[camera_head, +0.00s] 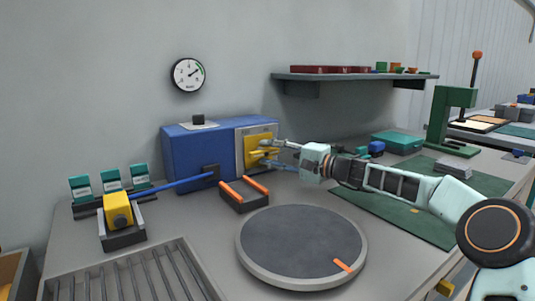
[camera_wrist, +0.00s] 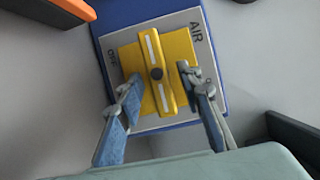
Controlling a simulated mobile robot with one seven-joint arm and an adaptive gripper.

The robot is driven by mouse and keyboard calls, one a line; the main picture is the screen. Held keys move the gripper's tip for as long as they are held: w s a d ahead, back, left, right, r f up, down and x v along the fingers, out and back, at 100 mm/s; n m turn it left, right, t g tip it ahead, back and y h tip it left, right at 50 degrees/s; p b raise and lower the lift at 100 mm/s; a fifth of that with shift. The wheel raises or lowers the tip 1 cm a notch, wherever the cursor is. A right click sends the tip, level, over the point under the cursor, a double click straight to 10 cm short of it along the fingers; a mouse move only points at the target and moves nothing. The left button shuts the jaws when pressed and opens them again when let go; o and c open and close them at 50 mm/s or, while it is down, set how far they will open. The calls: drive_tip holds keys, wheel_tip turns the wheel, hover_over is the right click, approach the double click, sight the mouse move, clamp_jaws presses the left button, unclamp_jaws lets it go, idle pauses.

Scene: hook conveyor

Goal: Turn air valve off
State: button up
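The air valve is a yellow bar handle (camera_wrist: 150,52) with a white stripe and a black centre pivot, on a yellow square plate (camera_wrist: 126,60). The plate sits on a grey panel marked AIR and OFF, on the right end of the blue box (camera_head: 200,153). In the wrist view the handle runs nearly up and down. My gripper (camera_wrist: 161,78) is open, with one finger on each side of the handle and visible gaps to it. In the head view my gripper (camera_head: 268,153) reaches the yellow valve (camera_head: 250,151) from the right and partly hides it.
A round pressure gauge (camera_head: 188,74) hangs on the wall. A shelf (camera_head: 350,76) with small parts is above right. A dark tray with orange edges (camera_head: 240,203) and a round turntable (camera_head: 300,245) lie in front. A yellow block (camera_head: 118,207) joins a blue rod at left.

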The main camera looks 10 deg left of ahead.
drive_tip(key=v, duration=1.1)
drive_tip(key=shift+s+d, duration=0.1)
drive_tip(key=shift+d, duration=0.1)
